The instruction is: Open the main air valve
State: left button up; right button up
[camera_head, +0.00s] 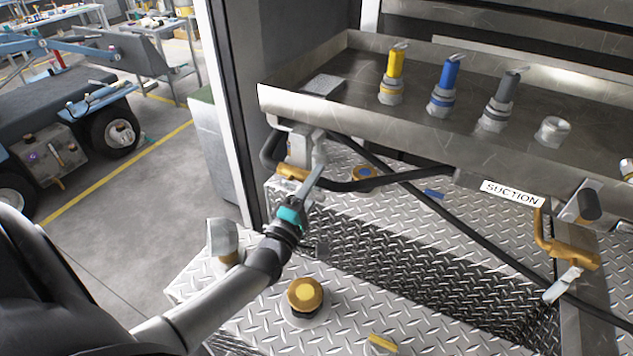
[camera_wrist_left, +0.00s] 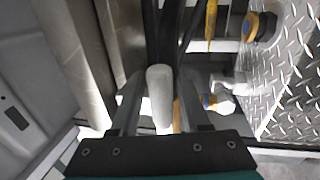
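A valve with a brass body (camera_head: 293,172) sits under the left end of the steel tray, beside a black hose. I take it for the main air valve, but no label shows on it. My left gripper (camera_head: 313,180), behind a teal band, is right at this valve. In the left wrist view, a pale rounded handle (camera_wrist_left: 160,95) stands between the two fingers of my left gripper (camera_wrist_left: 160,108). The fingers are apart, with what looks like a narrow gap beside the handle. Contact is hard to tell. My right gripper is not in view.
The steel tray (camera_head: 330,105) holds yellow (camera_head: 395,65), blue (camera_head: 446,78) and grey (camera_head: 501,95) fittings. A SUCTION label (camera_head: 513,193) hangs near another brass valve (camera_head: 568,252). Black hoses cross behind.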

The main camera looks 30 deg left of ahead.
pick_arm(q)
jog(key=shift+o, duration=0.5)
jog(key=b+v, duration=0.1)
jog(key=v, duration=1.4)
jog(key=shift+b, duration=0.3)
jog(key=shift+s+f, duration=0.15)
jog(key=shift+s, duration=0.05)
